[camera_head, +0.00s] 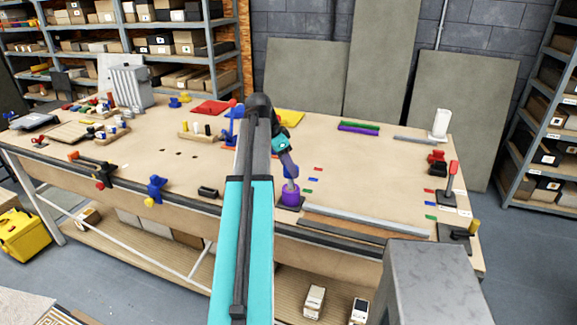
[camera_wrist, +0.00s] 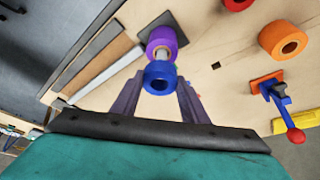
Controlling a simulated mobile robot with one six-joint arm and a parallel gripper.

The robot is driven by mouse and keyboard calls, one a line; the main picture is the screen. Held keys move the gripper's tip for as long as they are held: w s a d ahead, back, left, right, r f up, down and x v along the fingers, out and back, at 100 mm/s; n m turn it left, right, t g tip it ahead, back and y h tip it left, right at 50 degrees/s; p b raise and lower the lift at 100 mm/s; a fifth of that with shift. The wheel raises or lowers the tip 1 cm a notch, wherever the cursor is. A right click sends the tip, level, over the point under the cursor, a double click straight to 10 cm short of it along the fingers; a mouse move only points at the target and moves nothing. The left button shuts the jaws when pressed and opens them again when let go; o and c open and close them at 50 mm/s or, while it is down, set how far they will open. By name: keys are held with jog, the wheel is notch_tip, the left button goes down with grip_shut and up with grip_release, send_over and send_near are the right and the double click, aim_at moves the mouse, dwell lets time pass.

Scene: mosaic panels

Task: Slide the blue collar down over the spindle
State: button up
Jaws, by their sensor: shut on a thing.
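The blue collar (camera_wrist: 160,75) is a short ring with a dark hole, held between the fingers of my gripper (camera_wrist: 161,80). In the head view the blue collar (camera_head: 288,171) shows just above the spindle (camera_head: 290,184). The grey spindle (camera_wrist: 161,55) stands on a dark base plate (camera_wrist: 168,20). A purple collar (camera_wrist: 162,38) sits low around the spindle. The blue collar is in line with the spindle's upper end and apart from the purple collar. I cannot tell whether the spindle's tip is inside its hole. My gripper (camera_head: 289,167) is above the spindle in the head view.
A long grey bar (camera_head: 365,222) lies along the table's front edge, right of the base plate. A red-handled clamp (camera_head: 452,182) stands at the right. Green and purple bars (camera_head: 358,128) lie farther back. An orange ring (camera_wrist: 289,40) and a blue clamp (camera_wrist: 275,92) show in the wrist view.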

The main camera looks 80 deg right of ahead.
aim_at(289, 180)
jog(key=shift+f+b, duration=1.3)
jog(key=shift+f, duration=1.55)
dwell(0.7)
jog(key=o, duration=1.4)
jog(key=shift+b+v, duration=1.6)
jog(key=shift+v, duration=5.3)
